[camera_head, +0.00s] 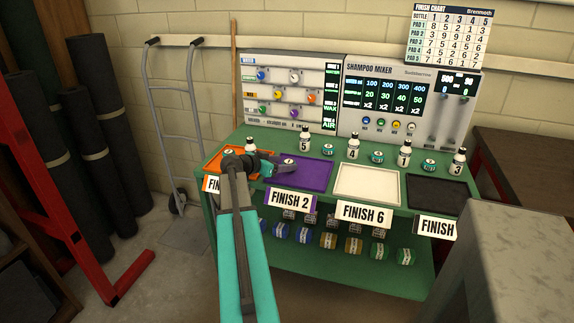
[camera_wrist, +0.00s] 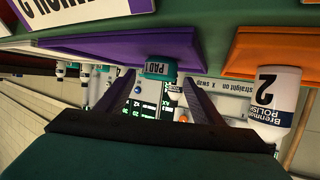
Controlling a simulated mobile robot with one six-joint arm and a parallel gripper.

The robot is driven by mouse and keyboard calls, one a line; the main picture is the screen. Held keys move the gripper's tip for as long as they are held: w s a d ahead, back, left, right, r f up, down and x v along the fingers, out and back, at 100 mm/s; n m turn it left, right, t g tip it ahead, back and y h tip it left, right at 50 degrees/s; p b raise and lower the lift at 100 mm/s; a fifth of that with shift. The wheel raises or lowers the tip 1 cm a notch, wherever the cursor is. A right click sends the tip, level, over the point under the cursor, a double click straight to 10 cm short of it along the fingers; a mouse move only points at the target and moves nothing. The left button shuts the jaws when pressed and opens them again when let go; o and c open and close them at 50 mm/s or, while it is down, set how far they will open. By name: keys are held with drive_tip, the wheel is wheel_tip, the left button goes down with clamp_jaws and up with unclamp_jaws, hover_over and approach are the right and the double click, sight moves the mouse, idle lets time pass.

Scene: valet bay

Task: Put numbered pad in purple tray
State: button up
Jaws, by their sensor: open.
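The purple tray (camera_head: 315,175) sits on the green bench above the FINISH 2 sign; its purple surface also spans the upper wrist view (camera_wrist: 100,45). A teal numbered pad (camera_head: 290,161) with a white top rests on the tray's left part. The same pad, its side reading PAD, shows in the wrist view (camera_wrist: 158,69). My gripper (camera_head: 275,165) is low over the tray's left side. In the wrist view its fingers (camera_wrist: 158,82) are open, with the pad between their tips; I cannot tell whether they touch it. The pad's number is not readable.
An orange tray (camera_head: 212,164) is at left, with polish bottle 2 (camera_wrist: 274,95) by it. White (camera_head: 366,187) and black (camera_head: 440,194) trays are at right. Numbered bottles, such as bottle 4 (camera_head: 353,146), and more teal pads (camera_head: 377,157) stand behind. A grey block (camera_head: 510,250) is at right.

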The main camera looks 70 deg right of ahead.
drive_tip(key=v, duration=0.8)
drive_tip(key=shift+a+b, duration=0.25)
drive_tip(key=shift+b, duration=0.15)
drive_tip(key=shift+r, duration=0.1)
